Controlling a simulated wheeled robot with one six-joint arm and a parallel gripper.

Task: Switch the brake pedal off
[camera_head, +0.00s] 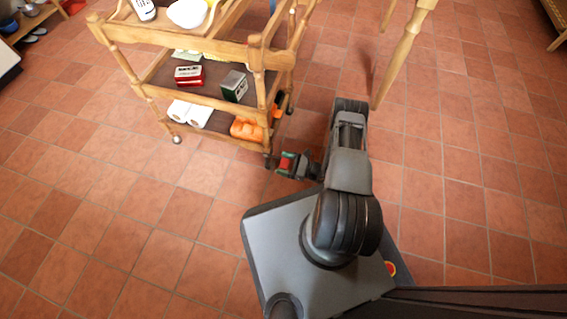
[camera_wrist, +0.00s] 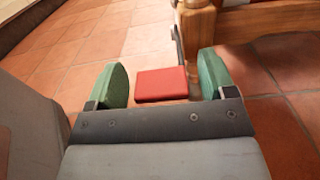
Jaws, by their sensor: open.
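The brake pedal is a flat red plate (camera_wrist: 162,85) low at the foot of a wooden cart (camera_head: 206,48). In the head view a small red patch (camera_head: 285,163) shows at my gripper. My gripper (camera_wrist: 161,78) has green fingertips and is open, one on either side of the pedal in the wrist view.
A cart leg (camera_wrist: 197,27) stands just beyond the right finger. The cart's shelves hold a red box (camera_head: 189,76), a green box (camera_head: 234,86), white rolls (camera_head: 190,113) and an orange item (camera_head: 246,130). Another wooden leg (camera_head: 398,55) stands right of the cart. Tiled floor (camera_head: 110,220) is clear at left.

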